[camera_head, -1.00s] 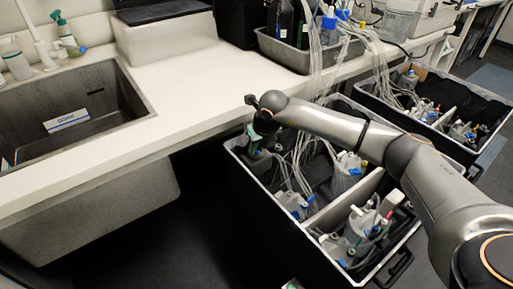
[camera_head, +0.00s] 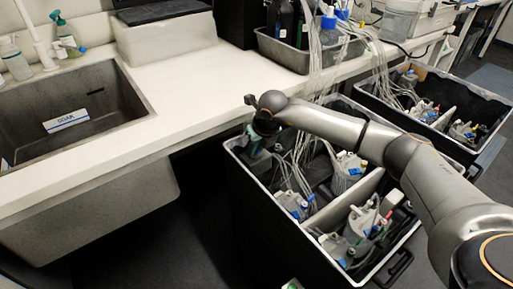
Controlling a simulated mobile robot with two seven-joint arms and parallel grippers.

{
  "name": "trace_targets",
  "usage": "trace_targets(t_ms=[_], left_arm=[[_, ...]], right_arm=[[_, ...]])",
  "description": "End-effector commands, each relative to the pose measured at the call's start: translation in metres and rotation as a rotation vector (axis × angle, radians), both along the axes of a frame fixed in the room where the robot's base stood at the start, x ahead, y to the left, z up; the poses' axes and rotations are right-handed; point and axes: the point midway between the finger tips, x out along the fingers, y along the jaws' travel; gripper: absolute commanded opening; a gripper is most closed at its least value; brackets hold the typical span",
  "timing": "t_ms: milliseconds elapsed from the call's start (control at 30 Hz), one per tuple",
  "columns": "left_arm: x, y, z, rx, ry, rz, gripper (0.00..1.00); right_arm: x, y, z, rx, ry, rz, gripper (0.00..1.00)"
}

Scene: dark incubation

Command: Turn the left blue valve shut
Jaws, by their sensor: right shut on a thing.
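My right gripper (camera_head: 256,150) points down at the back left corner of the near black bin (camera_head: 262,210). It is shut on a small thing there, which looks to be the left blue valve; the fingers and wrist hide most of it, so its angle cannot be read. Other blue valve parts show on the bottles inside the bin, at the left (camera_head: 296,205), at the back (camera_head: 354,170) and at the front (camera_head: 344,264). My left gripper cannot be made out.
Clear tubes (camera_head: 298,155) run from the bin up to the bench. The white bench (camera_head: 190,95) with a grey sink (camera_head: 85,105) lies left of my arm. A grey tray (camera_head: 290,55) holds bottles. A second bin (camera_head: 490,105) stands at the right.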

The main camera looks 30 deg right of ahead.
Motion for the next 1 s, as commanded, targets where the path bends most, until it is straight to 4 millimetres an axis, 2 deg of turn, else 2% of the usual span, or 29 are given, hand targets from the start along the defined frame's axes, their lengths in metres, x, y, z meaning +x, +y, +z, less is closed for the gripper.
trace_targets(t_ms=[500, 533, 800, 867, 1000], left_arm=[[-0.0001, 0.0002, -0.0004, 0.001, 0.001, -0.001, 0.50], [-0.0001, 0.0002, -0.0005, 0.001, 0.001, -0.001, 0.50], [0.0000, 0.0004, -0.0006, 0.001, 0.001, -0.001, 0.50], [0.0000, 0.0004, -0.0006, 0.001, 0.001, -0.001, 0.50], [0.0000, 0.0004, -0.0006, 0.002, 0.001, 0.000, 0.50]], right_arm=[[0.0004, 0.0032, 0.0007, 0.005, -0.003, 0.005, 0.00], [0.0004, 0.0033, 0.0007, 0.005, -0.003, 0.005, 0.21], [0.0003, 0.0017, 0.0004, 0.003, -0.002, 0.002, 0.51], [0.0002, 0.0014, 0.0004, 0.002, -0.001, 0.002, 0.56], [0.0002, 0.0009, 0.0003, 0.001, -0.001, 0.002, 0.56]])
